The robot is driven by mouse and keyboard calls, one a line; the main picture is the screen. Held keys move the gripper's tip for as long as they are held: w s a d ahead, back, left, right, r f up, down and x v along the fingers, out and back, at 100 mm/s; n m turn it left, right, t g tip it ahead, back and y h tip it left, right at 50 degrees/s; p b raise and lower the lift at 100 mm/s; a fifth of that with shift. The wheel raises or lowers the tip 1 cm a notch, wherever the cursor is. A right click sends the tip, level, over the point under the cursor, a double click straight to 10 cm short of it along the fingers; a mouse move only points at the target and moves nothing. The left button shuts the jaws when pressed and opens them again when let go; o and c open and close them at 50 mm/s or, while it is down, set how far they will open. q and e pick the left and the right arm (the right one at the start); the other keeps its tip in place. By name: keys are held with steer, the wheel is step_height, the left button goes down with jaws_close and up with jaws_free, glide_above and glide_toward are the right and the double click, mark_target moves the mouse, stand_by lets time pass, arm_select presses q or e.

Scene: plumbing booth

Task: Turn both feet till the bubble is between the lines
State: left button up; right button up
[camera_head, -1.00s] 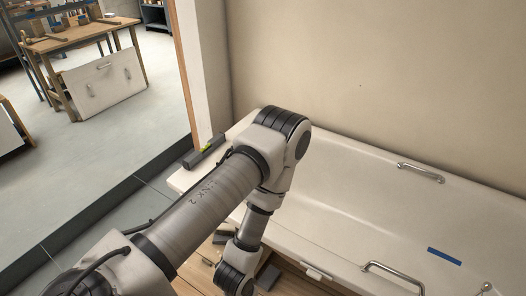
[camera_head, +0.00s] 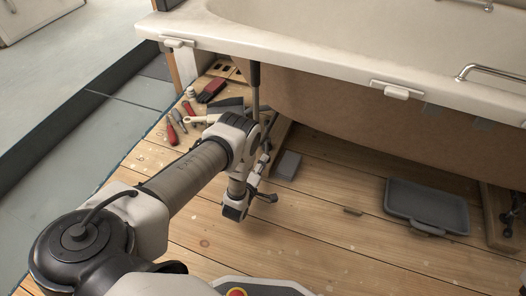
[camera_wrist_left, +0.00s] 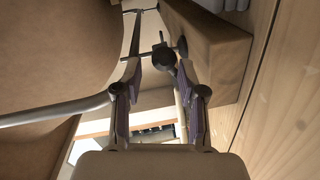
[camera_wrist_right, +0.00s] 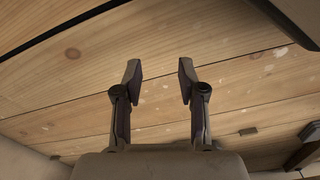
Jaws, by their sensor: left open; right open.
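My left gripper (camera_wrist_left: 160,72) is open under the bath's left end. In the left wrist view, a dark round knob (camera_wrist_left: 163,57) with a thin rod shows between and just beyond its fingertips, in front of a wooden block (camera_wrist_left: 212,55); it looks like part of a foot, and contact cannot be told. In the head view my left arm partly covers this spot. A dark fitting (camera_head: 513,218) at the right edge may be the other foot. My right gripper (camera_wrist_right: 158,78) is open and empty above floorboards.
The white bath rim (camera_head: 290,58) overhangs the work area. Tools, including red-handled ones (camera_head: 172,133) and a red brush (camera_head: 211,90), lie left of my arm. A grey tray (camera_head: 427,204) lies on the boards at right. The floor between is mostly clear.

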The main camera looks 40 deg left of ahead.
mark_target(267, 140)
arm_select(q)
steer(key=shift+a+f, duration=0.2)
steer(key=shift+f, duration=0.2)
steer(key=shift+r, duration=0.1)
steer(key=b+x, duration=0.5)
steer(key=x, duration=0.2)
steer(key=shift+w+a, duration=0.1)
steer(key=shift+w, duration=0.05)
arm_select(e)
steer(key=shift+t, duration=0.3)
steer(key=f, duration=0.3)
steer(key=w+f, duration=0.1)
steer(key=f, duration=0.2)
steer(key=shift+w+a, duration=0.1)
steer(key=shift+w, duration=0.05)
arm_select(q)
steer(key=shift+w+r, duration=0.1)
steer(key=shift+w, duration=0.15)
jaws_close()
